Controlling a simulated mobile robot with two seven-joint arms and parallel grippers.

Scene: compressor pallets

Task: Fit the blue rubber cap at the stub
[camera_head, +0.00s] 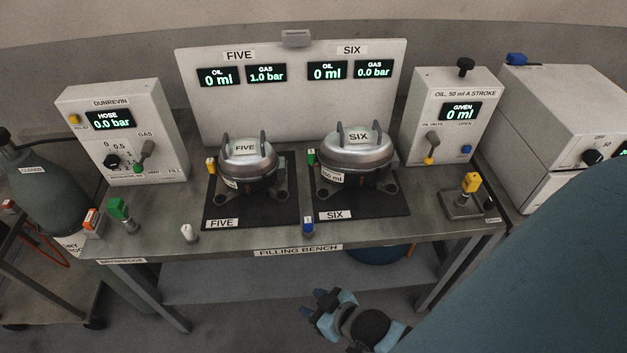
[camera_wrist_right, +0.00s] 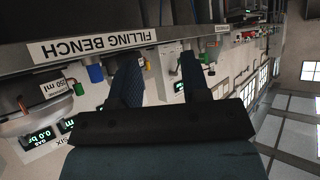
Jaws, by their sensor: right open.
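The blue rubber cap (camera_head: 308,226) stands upright on the bench's front strip, just in front of the mat of compressor SIX (camera_head: 356,155). It also shows in the right wrist view (camera_wrist_right: 95,73), beyond the fingers. Compressor SIX has a green-topped stub (camera_head: 312,157) at its left; compressor FIVE (camera_head: 248,163) has a yellow-topped stub (camera_head: 211,166). I cannot tell which stub is meant. My right gripper (camera_head: 325,304) is open and empty, in front of and below the bench edge, apart from the cap; its spread fingers fill the right wrist view. My left gripper is not in view.
A white cap (camera_head: 190,232) and a green-topped fitting (camera_head: 119,210) stand on the bench's left front. A yellow-topped fitting (camera_head: 471,184) stands on the right. The bench's front edge (camera_head: 370,236) lies between my right gripper and the cap.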

